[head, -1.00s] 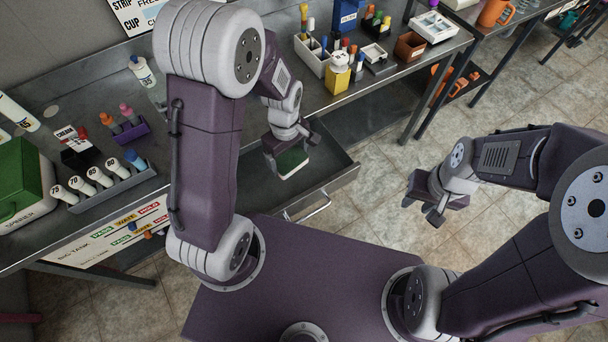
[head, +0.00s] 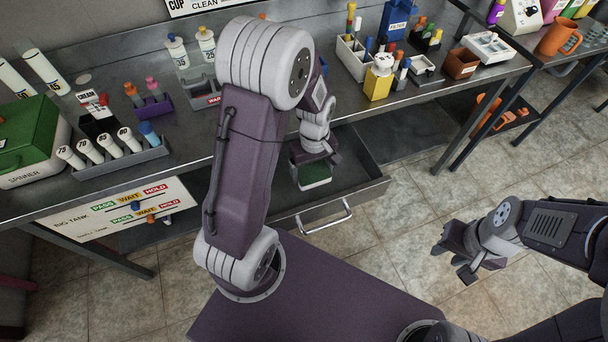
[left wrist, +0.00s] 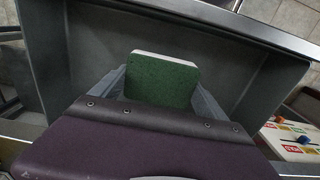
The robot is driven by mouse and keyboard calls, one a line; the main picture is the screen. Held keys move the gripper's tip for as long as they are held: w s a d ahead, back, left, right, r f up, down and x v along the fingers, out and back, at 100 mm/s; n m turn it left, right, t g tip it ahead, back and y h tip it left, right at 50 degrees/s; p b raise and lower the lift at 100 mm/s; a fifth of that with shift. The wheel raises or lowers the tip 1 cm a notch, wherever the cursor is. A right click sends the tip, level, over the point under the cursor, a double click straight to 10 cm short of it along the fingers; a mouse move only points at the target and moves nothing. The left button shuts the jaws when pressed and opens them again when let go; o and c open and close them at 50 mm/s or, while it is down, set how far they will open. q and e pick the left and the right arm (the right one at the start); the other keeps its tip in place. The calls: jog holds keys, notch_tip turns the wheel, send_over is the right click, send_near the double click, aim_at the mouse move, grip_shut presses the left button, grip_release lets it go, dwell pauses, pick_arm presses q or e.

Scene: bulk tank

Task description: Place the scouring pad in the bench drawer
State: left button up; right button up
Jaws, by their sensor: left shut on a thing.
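The scouring pad (head: 315,175) is a green block with a pale layer; it also shows in the left wrist view (left wrist: 163,82). My left gripper (head: 313,166) is shut on it, with a finger at each side of the pad in the wrist view. The bench drawer (head: 366,192) is pulled open below the bench top, its bar handle (head: 324,215) facing me. The gripper holds the pad over the open drawer; the exact height above its floor is hard to tell. The visible drawer floor is bare. My right gripper (head: 455,258) is empty, over the floor at right, its fingers apart.
A sign board (head: 125,215) hangs below the bench front. The tiled floor at right is clear.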

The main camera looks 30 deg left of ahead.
aim_at(305, 168)
pick_arm(q)
jog(key=a+f, duration=0.2)
jog(key=shift+w+a, duration=0.4)
notch_tip(305, 168, down, 3)
jog(key=shift+s+f+b, duration=0.1)
jog(key=shift+b, duration=0.4)
jog(key=shift+f, duration=0.35)
jog(key=shift+f, duration=0.1)
jog(key=o, duration=1.3)
